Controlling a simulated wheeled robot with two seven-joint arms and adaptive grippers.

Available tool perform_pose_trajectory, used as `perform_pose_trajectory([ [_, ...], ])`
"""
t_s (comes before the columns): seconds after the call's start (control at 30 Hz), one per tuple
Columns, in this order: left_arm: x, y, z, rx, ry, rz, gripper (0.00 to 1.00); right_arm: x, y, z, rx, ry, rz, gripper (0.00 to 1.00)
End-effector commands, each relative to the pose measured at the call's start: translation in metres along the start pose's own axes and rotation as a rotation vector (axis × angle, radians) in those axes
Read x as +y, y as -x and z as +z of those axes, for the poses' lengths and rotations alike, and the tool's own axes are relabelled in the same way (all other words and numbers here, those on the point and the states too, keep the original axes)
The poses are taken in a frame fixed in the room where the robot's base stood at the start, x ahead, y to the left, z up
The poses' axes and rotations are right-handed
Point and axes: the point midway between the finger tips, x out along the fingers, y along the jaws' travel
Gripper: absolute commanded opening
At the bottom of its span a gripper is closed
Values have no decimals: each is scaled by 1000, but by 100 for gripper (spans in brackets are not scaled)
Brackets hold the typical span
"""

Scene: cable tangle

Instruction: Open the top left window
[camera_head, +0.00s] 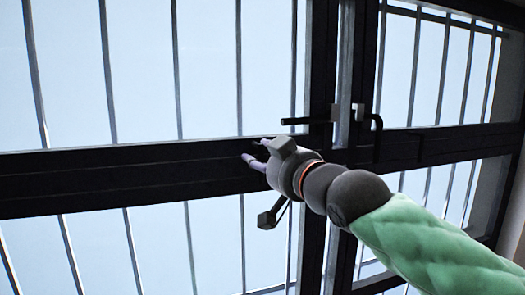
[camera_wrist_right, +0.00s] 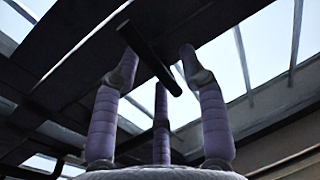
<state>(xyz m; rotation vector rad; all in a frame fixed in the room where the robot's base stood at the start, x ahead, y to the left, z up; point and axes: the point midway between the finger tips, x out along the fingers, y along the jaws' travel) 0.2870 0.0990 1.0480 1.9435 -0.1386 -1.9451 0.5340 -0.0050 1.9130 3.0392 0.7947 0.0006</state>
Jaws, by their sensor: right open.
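The top left window (camera_head: 145,70) is a pale pane behind thin vertical bars, in a dark frame, and looks shut. Its dark handle (camera_head: 308,121) lies level at the pane's lower right, on the upright frame. My right gripper (camera_head: 256,152) is open in front of the crossbar, below and left of the handle in the head view. In the right wrist view, the purple fingers of my right gripper (camera_wrist_right: 159,66) are spread, and a dark bar (camera_wrist_right: 150,58), apparently the handle, shows between and beyond them. I cannot tell whether they touch it. My left gripper is not in view.
A second dark handle (camera_head: 376,122) is on the right window (camera_head: 430,70), its end pointing down. A thick dark crossbar (camera_head: 120,178) runs beneath the upper panes. Lower barred panes (camera_head: 90,255) are under it.

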Motion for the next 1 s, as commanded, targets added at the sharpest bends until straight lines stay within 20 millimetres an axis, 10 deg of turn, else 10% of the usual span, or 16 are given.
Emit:
perform_pose_trajectory([
  [0.37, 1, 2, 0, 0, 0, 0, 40, 0, -5, 1, 0, 0, 0, 43],
  [0.53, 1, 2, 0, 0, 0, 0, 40, 0, -6, 1, -2, 0, 0, 0],
  [1.0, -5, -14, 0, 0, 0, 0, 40, -9, -4, 9, -10, 4, 7, 0],
])
